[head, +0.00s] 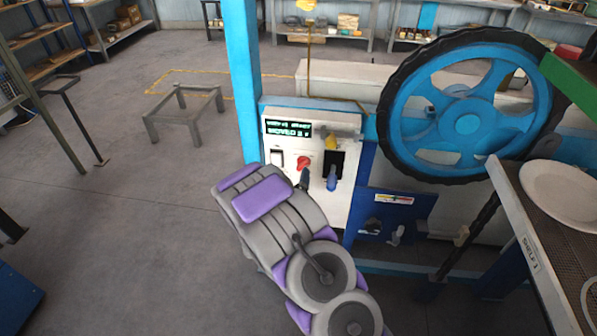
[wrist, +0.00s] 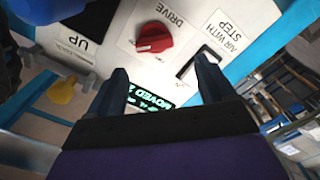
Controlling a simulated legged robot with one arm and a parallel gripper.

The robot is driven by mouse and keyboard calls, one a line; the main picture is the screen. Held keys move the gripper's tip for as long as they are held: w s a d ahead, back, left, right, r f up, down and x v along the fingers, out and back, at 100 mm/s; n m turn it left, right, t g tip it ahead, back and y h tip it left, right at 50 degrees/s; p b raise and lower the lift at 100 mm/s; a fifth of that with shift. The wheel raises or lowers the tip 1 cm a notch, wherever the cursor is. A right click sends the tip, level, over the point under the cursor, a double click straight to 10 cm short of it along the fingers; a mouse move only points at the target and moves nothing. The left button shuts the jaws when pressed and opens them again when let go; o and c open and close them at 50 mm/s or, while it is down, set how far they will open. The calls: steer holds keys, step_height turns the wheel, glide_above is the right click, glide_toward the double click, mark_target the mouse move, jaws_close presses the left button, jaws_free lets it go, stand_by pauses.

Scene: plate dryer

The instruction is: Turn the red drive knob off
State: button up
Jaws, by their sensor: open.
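The red drive knob (head: 303,162) sits on the white control panel (head: 309,115), below its green-lit display. In the wrist view the panel appears upside down, and the red knob (wrist: 154,37) shows beside the printed word DRIVE. Its grip bar lies roughly sideways in that view. My gripper (head: 304,180) is at the panel, just below the knob in the head view. In the wrist view the two dark fingers of my gripper (wrist: 162,76) are spread apart, with the knob beyond the gap between them. Nothing is between the fingers. Contact with the knob cannot be told.
A white switch (head: 277,158) is left of the knob. A blue lever (head: 331,180) and a yellow one (head: 329,140) are to its right. A large blue wheel (head: 466,112) and a shelf with a white plate (head: 565,194) stand right.

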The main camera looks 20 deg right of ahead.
mark_target(301, 167)
steer(key=b+x, duration=0.1)
steer(key=x, duration=0.5)
steer(key=shift+d, duration=0.25)
steer(key=shift+c, duration=0.5)
steer(key=shift+d, duration=0.35)
steer(key=c, duration=1)
steer(key=shift+o, duration=0.2)
steer(key=shift+a, duration=0.1)
